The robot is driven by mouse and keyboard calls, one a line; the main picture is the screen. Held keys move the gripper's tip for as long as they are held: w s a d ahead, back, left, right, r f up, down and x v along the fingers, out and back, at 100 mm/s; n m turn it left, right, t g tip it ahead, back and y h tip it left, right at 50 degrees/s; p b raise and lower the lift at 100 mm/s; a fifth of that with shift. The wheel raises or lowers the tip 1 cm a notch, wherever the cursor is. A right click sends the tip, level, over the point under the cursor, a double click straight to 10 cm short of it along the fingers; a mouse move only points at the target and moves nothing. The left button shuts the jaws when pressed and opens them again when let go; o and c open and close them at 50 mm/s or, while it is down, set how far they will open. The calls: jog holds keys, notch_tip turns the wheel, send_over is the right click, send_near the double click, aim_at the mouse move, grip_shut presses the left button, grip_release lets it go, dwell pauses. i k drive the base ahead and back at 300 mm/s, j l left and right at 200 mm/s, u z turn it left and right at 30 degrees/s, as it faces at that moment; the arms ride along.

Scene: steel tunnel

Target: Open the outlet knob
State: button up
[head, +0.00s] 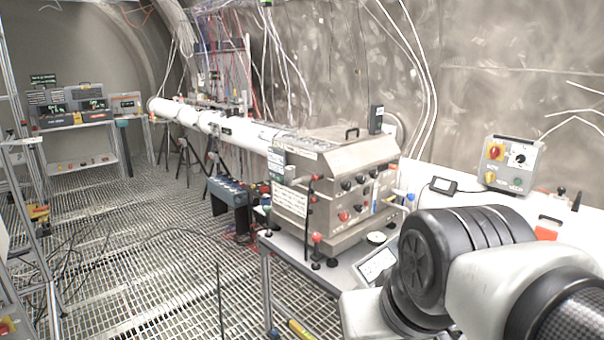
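A steel box-shaped machine (335,190) stands on a table right of centre. Its front carries several black and red knobs, among them a black knob (346,185) and a red knob (343,216). Small valves with blue and red ends show at its right side (410,198) and lower left (316,238). I cannot tell which of these is the outlet knob, or whether it is open. My arm fills the lower right, in front of the table. My gripper is not in view.
A control box (511,165) with a red-and-yellow switch stands behind the arm at right. A tablet-like display (377,265) lies on the table (300,262) near my arm. A long white pipe (215,122) runs back from the machine. Grated floor (150,255) at left is mostly clear.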

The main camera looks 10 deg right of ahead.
aim_at(361, 179)
jog(key=z, duration=0.2)
jog(key=i+j+z, duration=0.1)
jog(key=i+z, duration=0.2)
jog(key=i, duration=0.15)
jog(key=i+j+z, duration=0.2)
jog(key=i+z, duration=0.15)
jog(key=i+j+z, duration=0.3)
jog(key=i, duration=0.2)
